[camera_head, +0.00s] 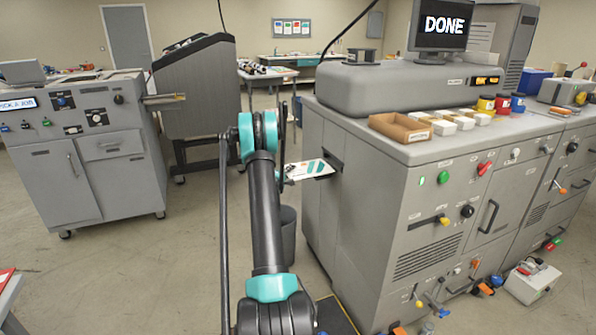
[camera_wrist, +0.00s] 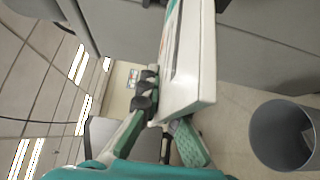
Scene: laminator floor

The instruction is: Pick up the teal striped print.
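The teal striped print (camera_head: 311,168) is a white sheet with teal stripes. It lies at the slot on the left side of the large grey machine, in the head view. In the wrist view a white slab-like edge (camera_wrist: 190,85) with a teal strip (camera_wrist: 168,40) runs down from the top to my fingers. My gripper (camera_head: 286,176) is at the print's left end, partly hidden by my arm. In the wrist view my gripper's (camera_wrist: 163,125) two teal fingers stand apart, close to the slab's near end. Its fingertips are partly hidden, and I see no clear grip.
The grey machine (camera_head: 375,195) stands close on the right, with a screen (camera_head: 443,26) reading DONE. A grey bin (camera_head: 289,232) stands on the floor below the print; it also shows in the wrist view (camera_wrist: 280,135). Floor left of my arm is clear.

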